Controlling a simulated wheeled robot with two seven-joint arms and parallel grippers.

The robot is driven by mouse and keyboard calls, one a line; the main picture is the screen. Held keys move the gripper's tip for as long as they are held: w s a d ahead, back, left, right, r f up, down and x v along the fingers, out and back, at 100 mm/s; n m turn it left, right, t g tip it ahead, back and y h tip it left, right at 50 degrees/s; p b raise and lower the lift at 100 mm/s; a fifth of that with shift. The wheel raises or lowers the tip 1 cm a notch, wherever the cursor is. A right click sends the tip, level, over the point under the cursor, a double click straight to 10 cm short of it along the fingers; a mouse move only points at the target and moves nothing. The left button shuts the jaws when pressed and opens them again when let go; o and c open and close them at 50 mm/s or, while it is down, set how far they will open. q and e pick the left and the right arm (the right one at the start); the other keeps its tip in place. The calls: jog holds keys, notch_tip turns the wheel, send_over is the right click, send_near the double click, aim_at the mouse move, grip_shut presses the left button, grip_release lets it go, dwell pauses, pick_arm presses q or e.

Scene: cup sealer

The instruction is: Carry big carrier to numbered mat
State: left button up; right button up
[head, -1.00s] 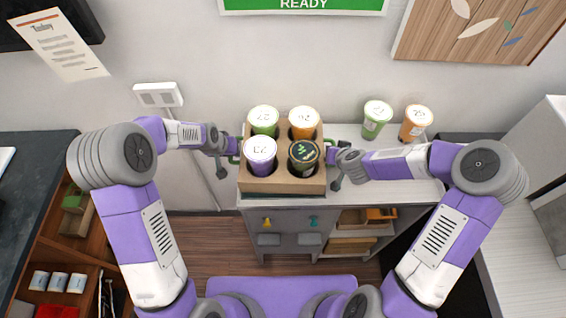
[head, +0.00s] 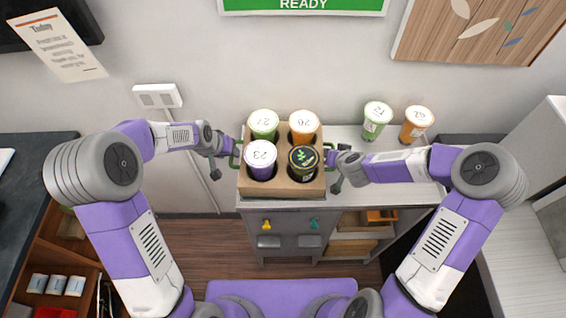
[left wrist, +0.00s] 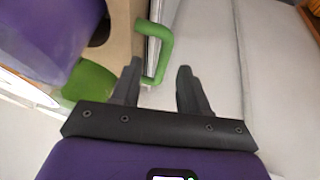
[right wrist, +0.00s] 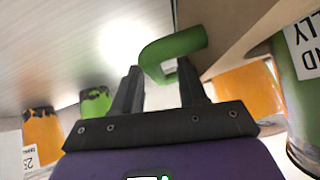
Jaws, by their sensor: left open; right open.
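The big carrier (head: 283,189) is a brown cardboard box on the light counter. It holds a green cup (head: 263,124), an orange cup (head: 303,125), a purple cup (head: 261,157) and a dark-lidded cup (head: 303,160), all upright. My left gripper (head: 232,152) is open at its left side; in the left wrist view the green left handle (left wrist: 155,45) reaches between the fingertips. My right gripper (head: 334,158) is open at its right side; the green right handle (right wrist: 172,47) lies at and between its fingertips. I cannot make out a numbered mat.
A green cup (head: 376,120) and an orange cup (head: 416,124) stand on the counter (head: 355,190) to the right of the carrier. The wall is close behind. Open shelves (head: 352,245) are below the counter. Free counter lies right of the carrier.

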jog(key=shift+r, duration=0.1)
pick_arm(q)
jog(key=v, duration=0.4)
jog(key=shift+a+r, duration=0.1)
jog(key=shift+a, duration=0.05)
pick_arm(e)
jog(key=v, duration=1.2)
pick_arm(q)
jog(key=shift+s, duration=0.1)
pick_arm(e)
jog(key=shift+d, duration=0.1)
